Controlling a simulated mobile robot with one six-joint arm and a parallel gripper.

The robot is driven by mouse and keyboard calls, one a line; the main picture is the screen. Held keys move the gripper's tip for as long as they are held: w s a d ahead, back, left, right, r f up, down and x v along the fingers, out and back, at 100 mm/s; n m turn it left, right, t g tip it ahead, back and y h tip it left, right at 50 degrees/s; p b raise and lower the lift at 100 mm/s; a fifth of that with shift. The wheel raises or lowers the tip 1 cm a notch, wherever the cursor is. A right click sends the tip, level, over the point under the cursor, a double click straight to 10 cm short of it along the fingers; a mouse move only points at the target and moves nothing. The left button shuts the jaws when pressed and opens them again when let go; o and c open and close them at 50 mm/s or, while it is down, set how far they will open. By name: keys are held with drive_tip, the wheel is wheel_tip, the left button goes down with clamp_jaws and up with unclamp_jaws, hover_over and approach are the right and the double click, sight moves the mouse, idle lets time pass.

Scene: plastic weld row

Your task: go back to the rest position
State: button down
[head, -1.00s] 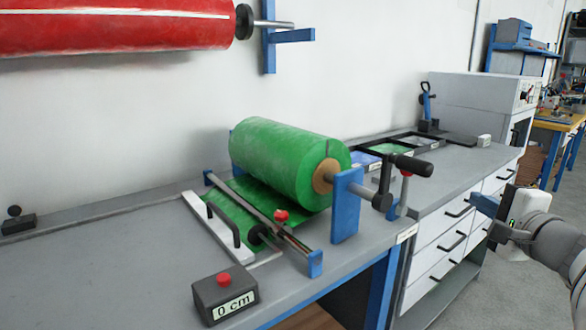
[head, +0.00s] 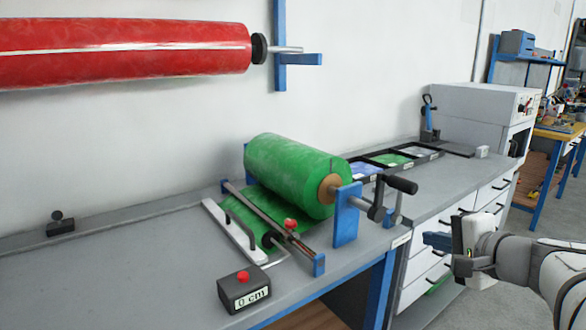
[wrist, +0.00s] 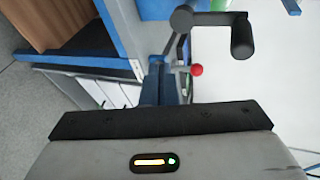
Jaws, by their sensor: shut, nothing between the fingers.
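My gripper (head: 430,240) is at the right of the head view, in front of the white drawers and off the front edge of the bench. Its blue fingers are shut and empty. In the wrist view the blue fingers (wrist: 158,82) point towards the bench corner, with the black crank handle (wrist: 242,36) and a red knob (wrist: 197,70) beyond them. The gripper appears apart from everything around it.
The grey bench (head: 110,265) carries a green roll (head: 290,172) on blue brackets, a sealing bar (head: 235,232) and a "0 cm" box (head: 244,292). A crank handle (head: 400,184) juts out near my gripper. White drawers (head: 420,265) stand behind it.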

drive_tip(key=s+a+r+n+g+p, duration=0.2)
drive_tip(key=s+a+n+g+p, duration=0.25)
drive_tip(key=a+p, duration=0.35)
drive_tip(key=s+a+r+n+g+h+p, duration=0.3)
drive_tip(key=s+r+n+g+h+p, duration=0.2)
drive_tip(key=p, duration=1)
drive_tip(key=s+r+n, duration=0.2)
drive_tip(key=s+n, duration=0.2)
drive_tip(key=shift+s+n+g, duration=0.15)
drive_tip(key=shift+n+g, duration=0.2)
